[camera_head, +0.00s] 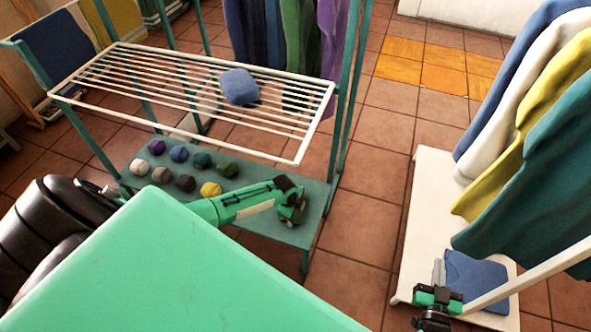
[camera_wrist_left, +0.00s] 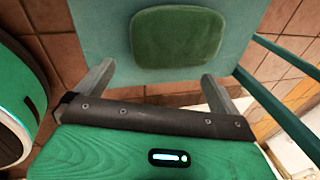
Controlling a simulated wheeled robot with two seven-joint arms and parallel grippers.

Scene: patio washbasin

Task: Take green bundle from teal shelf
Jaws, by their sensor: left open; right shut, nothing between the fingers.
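The teal shelf (camera_head: 312,215) is the low board under the white rack. In the left wrist view, a dark green bundle (camera_wrist_left: 178,37) lies flat on the teal shelf (camera_wrist_left: 105,30), just beyond my left fingertips. My left gripper (camera_head: 290,207) hangs over the right part of the shelf. In the left wrist view, its fingers (camera_wrist_left: 157,72) are spread and empty. I cannot tell that bundle apart from the gripper in the head view. Another green bundle (camera_head: 226,168) lies further left among the row. My right gripper (camera_head: 436,302) is shut and empty, at the lower right.
Several other bundles, including a yellow one (camera_head: 210,189) and a purple one (camera_head: 156,146), lie on the shelf's left part. A blue bundle (camera_head: 239,87) sits on the white slatted rack (camera_head: 130,85) above. A blue cloth (camera_head: 477,272) lies on the white platform (camera_head: 430,210) near my right gripper.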

